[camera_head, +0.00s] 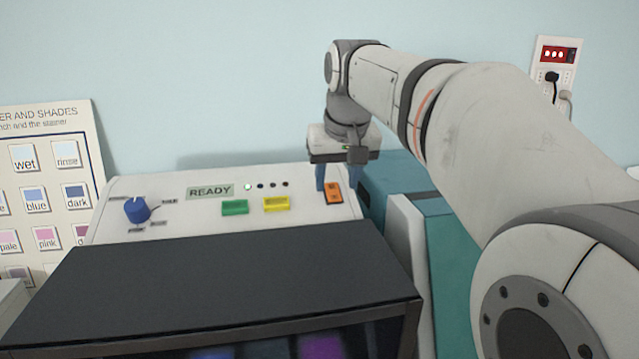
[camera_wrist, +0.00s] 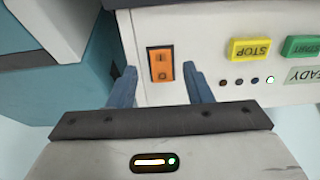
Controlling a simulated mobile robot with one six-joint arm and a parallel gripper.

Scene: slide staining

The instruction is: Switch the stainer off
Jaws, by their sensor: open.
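The stainer (camera_head: 310,212) has a sloped white panel with a READY display (camera_head: 210,191) and a row of small lights, the leftmost lit. An orange rocker switch (camera_head: 333,193) sits at the panel's right end; it also shows in the wrist view (camera_wrist: 160,64), with I and O marks. My gripper (camera_head: 338,182) points down over that end of the panel, its blue fingers open and empty. In the wrist view my gripper (camera_wrist: 161,75) has a finger on each side of the switch. I cannot tell whether the fingertips touch the panel.
A green START button (camera_head: 235,207) and a yellow STOP button (camera_head: 276,204) lie left of the switch. A blue knob (camera_head: 137,210) is at the panel's left. A teal unit (camera_head: 450,270) stands right of the stainer. A shade chart (camera_head: 45,130) and a wall outlet (camera_head: 556,62) are behind.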

